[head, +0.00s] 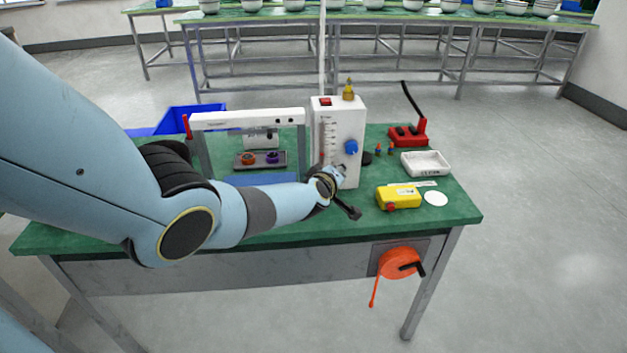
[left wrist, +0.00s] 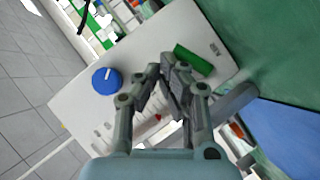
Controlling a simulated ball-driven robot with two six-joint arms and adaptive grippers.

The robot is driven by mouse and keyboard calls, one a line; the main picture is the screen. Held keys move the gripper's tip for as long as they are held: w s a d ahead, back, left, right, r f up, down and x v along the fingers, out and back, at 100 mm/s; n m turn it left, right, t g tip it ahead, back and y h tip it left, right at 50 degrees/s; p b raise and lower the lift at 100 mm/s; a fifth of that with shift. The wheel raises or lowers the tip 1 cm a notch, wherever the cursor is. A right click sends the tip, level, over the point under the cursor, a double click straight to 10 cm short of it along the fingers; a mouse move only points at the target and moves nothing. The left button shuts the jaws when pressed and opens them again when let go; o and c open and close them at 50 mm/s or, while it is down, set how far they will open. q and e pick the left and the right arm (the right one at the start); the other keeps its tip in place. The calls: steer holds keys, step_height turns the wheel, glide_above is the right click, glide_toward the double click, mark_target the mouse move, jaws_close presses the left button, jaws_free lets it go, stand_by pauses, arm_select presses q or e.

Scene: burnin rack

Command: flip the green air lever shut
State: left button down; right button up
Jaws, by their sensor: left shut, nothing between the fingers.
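The green air lever (left wrist: 193,59) shows in the left wrist view as a short green bar on the face of the white box (left wrist: 75,103). In the head view my gripper hides it, low on the front of the white box (head: 328,108). My left gripper (left wrist: 168,68) is shut and empty. Its fingertips are right beside the lever's near end; I cannot tell whether they touch it. In the head view my left gripper (head: 340,172) is at the lower front of the box. My right gripper is not in view.
A blue knob (head: 351,147) is above the gripper on the box. A white frame (head: 245,118) stands left of it. A yellow device (head: 398,197), a white tray (head: 427,163) and a red-based device with a black lever (head: 408,136) stand right. A red crank (head: 400,262) hangs at the table front.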

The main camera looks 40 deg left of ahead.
arm_select(q)
steer(key=shift+w+d+f+b, duration=0.35)
steer(key=shift+w+d+f, duration=0.1)
steer(key=shift+w, duration=0.1)
stand_by(0.5)
stand_by(1.1)
steer(key=shift+r, duration=0.25)
steer(key=s+d+r+p, duration=0.5)
steer(key=s+r+p, duration=0.2)
steer(key=p, duration=0.3)
steer(key=shift+s+d+r, duration=0.25)
steer(key=shift+d+r, duration=0.05)
steer(key=shift+r, duration=0.5)
